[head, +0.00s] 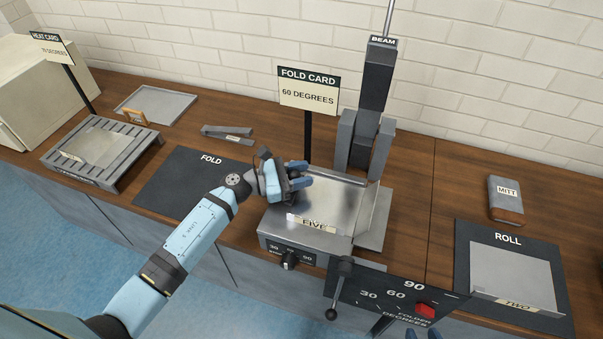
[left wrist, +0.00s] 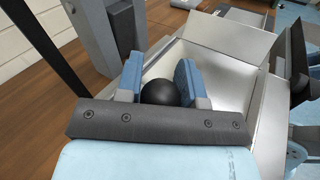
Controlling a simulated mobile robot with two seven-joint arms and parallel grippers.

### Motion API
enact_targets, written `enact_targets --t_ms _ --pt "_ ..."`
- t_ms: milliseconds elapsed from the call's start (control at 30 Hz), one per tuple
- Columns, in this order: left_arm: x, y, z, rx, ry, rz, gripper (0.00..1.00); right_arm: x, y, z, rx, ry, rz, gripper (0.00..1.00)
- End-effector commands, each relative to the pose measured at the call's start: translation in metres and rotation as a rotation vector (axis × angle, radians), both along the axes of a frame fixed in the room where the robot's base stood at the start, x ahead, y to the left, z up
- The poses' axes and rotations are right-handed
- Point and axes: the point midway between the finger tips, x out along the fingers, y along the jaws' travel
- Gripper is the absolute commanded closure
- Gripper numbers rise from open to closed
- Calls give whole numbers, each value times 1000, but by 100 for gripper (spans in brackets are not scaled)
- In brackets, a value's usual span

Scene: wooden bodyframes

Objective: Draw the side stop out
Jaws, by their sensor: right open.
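The folder (head: 300,262) stands at mid counter with a bare metal bed and a plate marked FIVE (head: 312,222). My left gripper (head: 301,174) is over the back left of the bed. In the left wrist view a black ball knob (left wrist: 160,93) sits between the two blue fingers, which appear to touch it on both sides. Whether this knob belongs to the side stop I cannot tell; what lies under it is hidden. My right gripper (head: 424,335) is open at the bottom edge, only its blue fingertips showing.
The dark degrees panel (head: 385,296) with a red block (head: 426,309) and a ball-ended lever (head: 338,290) stands at the front. The beam (head: 374,85) rises behind the bed, beside the fold card (head: 308,92). The FOLD mat (head: 185,185) is clear.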

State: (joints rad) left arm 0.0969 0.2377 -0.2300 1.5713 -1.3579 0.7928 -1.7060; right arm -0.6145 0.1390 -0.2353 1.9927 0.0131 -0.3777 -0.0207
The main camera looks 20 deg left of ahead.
Motion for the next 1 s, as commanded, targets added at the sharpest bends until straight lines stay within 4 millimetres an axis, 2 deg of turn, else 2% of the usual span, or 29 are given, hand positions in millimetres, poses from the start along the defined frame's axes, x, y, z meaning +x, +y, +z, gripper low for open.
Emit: enact_targets --t_ms 200,467,733,767,800,833,867,1000 --pt "0 4 -2 2 0 -1 100 0 0 -4 0 0 0 57" --pt "1 36 -4 4 -1 1 100 0 0 -27 0 0 0 57" --pt "2 38 0 1 1 3 100 0 0 -25 0 0 0 57" --pt "2 38 0 1 1 3 59 0 0 -24 0 0 0 57" --pt "2 38 0 1 1 3 50 0 0 -24 0 -1 -1 57" --pt "2 38 0 1 1 2 43 1 0 -24 0 -1 -1 57" --pt "2 38 0 1 1 2 41 1 0 -23 0 -2 -1 57" --pt "1 37 0 1 0 1 41 1 0 -22 1 -5 -1 57"
